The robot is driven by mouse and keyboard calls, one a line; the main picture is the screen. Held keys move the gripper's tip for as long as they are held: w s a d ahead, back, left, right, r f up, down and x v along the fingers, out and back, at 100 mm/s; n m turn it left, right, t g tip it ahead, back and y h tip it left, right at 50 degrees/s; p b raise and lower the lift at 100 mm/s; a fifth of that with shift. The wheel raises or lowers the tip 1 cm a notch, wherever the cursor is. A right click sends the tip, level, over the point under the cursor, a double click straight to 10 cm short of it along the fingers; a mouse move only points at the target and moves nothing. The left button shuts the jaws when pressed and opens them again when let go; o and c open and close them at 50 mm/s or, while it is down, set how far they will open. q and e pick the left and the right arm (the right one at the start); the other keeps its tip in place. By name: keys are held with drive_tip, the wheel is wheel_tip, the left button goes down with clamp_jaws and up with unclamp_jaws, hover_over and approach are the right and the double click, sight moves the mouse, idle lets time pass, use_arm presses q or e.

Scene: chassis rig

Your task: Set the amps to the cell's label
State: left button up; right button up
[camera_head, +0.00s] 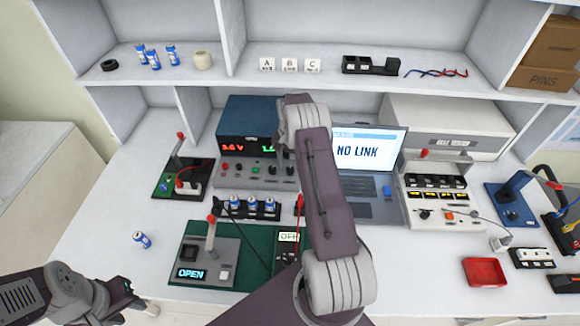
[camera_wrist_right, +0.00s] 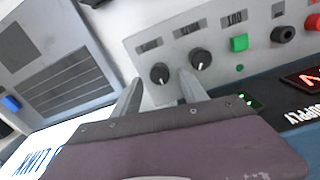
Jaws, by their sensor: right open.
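The blue power supply (camera_head: 250,118) stands on the bench with a red display reading 3.6 V; its second reading, starting with 1, is partly covered by my right arm. Its grey knob panel shows in the right wrist view, with one black knob (camera_wrist_right: 160,73) and a second black knob (camera_wrist_right: 201,60). My right gripper (camera_wrist_right: 160,88) is open, its fingertips appearing either side of the first knob; contact cannot be told. Blue-white cells (camera_head: 250,204) stand in a black holder; another cell (camera_head: 141,239) lies left. Their labels are unreadable. My left gripper (camera_head: 138,308) is low at left, its jaws unclear.
A laptop (camera_head: 375,185) reading NO LINK stands right of my arm. A green mat (camera_head: 262,236) carries a grey fixture (camera_head: 208,258) reading OPEN. A red tray (camera_head: 485,271) lies at right. Shelves (camera_head: 330,78) hold more cells and A, B, C blocks.

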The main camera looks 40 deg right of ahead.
sight(290, 168)
wheel_tip(290, 168, up, 7)
drive_tip(key=shift+r, duration=0.15)
idle(0.4)
drive_tip(key=w+a+r+n+t, duration=0.1)
drive_tip(key=w+a+r, duration=0.2)
drive_tip(key=a+r, duration=0.25)
drive_tip(key=s+a+r+n, duration=0.2)
drive_tip(key=s+a+r, duration=0.1)
drive_tip(key=a, duration=0.3)
drive_tip(key=s+a+r+n, duration=0.1)
drive_tip(key=s+a+r, duration=0.2)
drive_tip(key=a, duration=0.3)
drive_tip(key=s+a+f+n, duration=0.2)
drive_tip(key=s+a+f, duration=0.1)
drive_tip(key=s, duration=0.6)
drive_tip(key=s+a+f+n, duration=0.3)
drive_tip(key=s+f, duration=0.1)
drive_tip(key=s, duration=0.4)
drive_tip(key=shift+s+f+n, duration=0.3)
drive_tip(key=shift+s+f, duration=0.05)
drive_tip(key=shift+s, duration=0.05)
